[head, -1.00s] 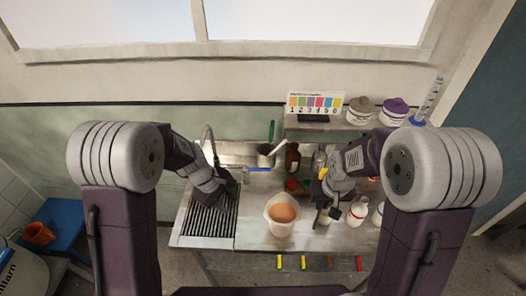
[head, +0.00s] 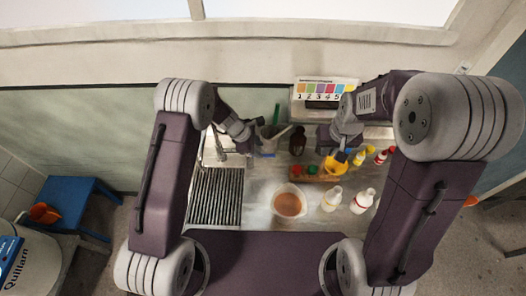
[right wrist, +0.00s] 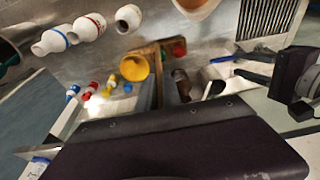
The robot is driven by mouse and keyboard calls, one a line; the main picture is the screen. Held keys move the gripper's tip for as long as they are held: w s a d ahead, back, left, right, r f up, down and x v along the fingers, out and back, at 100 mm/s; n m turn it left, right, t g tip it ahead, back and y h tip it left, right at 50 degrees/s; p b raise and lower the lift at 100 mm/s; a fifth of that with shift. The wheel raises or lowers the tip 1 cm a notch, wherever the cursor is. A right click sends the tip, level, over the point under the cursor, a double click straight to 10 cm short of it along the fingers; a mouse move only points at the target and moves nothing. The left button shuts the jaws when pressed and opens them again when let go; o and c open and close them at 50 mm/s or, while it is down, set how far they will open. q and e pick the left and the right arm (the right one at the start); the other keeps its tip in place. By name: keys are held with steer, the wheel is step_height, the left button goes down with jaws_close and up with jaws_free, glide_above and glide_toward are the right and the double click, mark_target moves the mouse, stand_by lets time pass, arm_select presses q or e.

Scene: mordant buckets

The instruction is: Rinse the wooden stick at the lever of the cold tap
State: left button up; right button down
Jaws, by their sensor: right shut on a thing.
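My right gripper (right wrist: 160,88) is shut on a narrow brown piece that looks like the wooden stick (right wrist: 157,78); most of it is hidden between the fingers. In the head view this gripper (head: 337,153) is over the back right of the bench, by the bottle rack. The tap (head: 219,143) stands at the back left, above the ribbed drainer; its lever is too small to make out. My left gripper (head: 256,128) is beside the tap, near the grey pot. In the right wrist view its two fingers are apart and nothing shows between them.
A pail of orange-brown liquid (head: 289,202) stands mid-bench. White bottles (head: 331,198) are right of it. A rack (head: 308,179) with red and green caps and a yellow item (head: 336,160) is behind. A grey pot (head: 270,141) and dark bottle (head: 298,140) stand at the back. The drainer (head: 214,197) is clear.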

mark_target(265, 155)
arm_select(q)
steer(key=x, duration=0.4)
steer(key=shift+w+d+f+p, duration=0.15)
steer(key=shift+f+p, duration=0.05)
steer(key=shift+p, duration=0.1)
steer(key=shift+s+d+f, duration=0.1)
steer(key=shift+s+f, duration=0.05)
steer(key=shift+s, duration=0.05)
steer(key=shift+w, duration=0.1)
steer(key=shift+w+f, duration=0.1)
jaws_close()
stand_by(0.7)
